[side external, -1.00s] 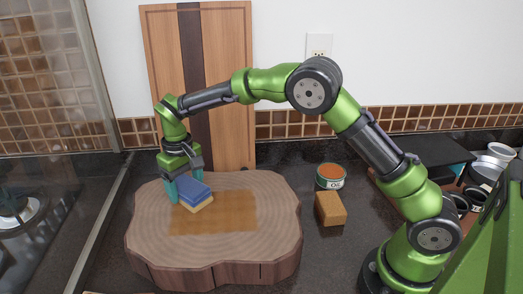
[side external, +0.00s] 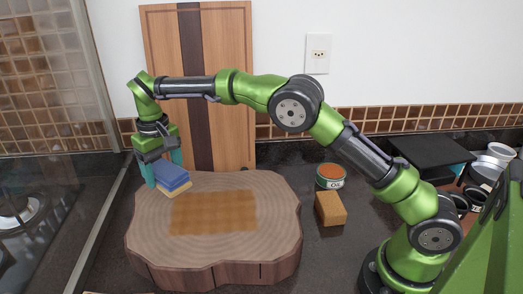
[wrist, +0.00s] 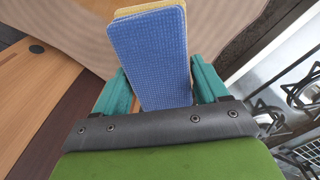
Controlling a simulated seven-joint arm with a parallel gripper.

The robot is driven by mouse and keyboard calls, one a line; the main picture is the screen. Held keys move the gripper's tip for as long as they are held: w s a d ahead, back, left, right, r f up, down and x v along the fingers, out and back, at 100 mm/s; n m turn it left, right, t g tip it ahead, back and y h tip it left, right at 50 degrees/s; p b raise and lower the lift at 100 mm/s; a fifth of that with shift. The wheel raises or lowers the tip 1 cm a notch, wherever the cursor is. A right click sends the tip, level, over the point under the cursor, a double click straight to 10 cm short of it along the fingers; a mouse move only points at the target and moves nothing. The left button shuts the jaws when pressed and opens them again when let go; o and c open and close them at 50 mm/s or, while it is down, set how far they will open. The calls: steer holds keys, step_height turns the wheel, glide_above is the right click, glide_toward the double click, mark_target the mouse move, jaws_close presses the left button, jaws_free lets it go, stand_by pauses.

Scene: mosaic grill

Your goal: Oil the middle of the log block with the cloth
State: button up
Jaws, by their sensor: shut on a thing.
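The log block (side external: 270,215) lies on the dark counter, with a darker, rectangular oiled patch (side external: 215,212) in its middle. My gripper (side external: 162,172) is at the block's far left edge, left of the patch. It is shut on the cloth (side external: 173,177), a folded pad with a blue layer over a yellow one. In the wrist view the blue side of the cloth (wrist: 150,60) shows between the teal fingers, with the block's surface (wrist: 80,22) beyond. I cannot tell whether the cloth touches the block.
An oil can (side external: 330,177) with an orange top and a tan block (side external: 330,208) stand right of the log block. A tall striped board (side external: 225,90) leans on the wall behind. A stove (side external: 40,215) is at the left.

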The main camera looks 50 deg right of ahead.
steer(key=shift+r, duration=1.5)
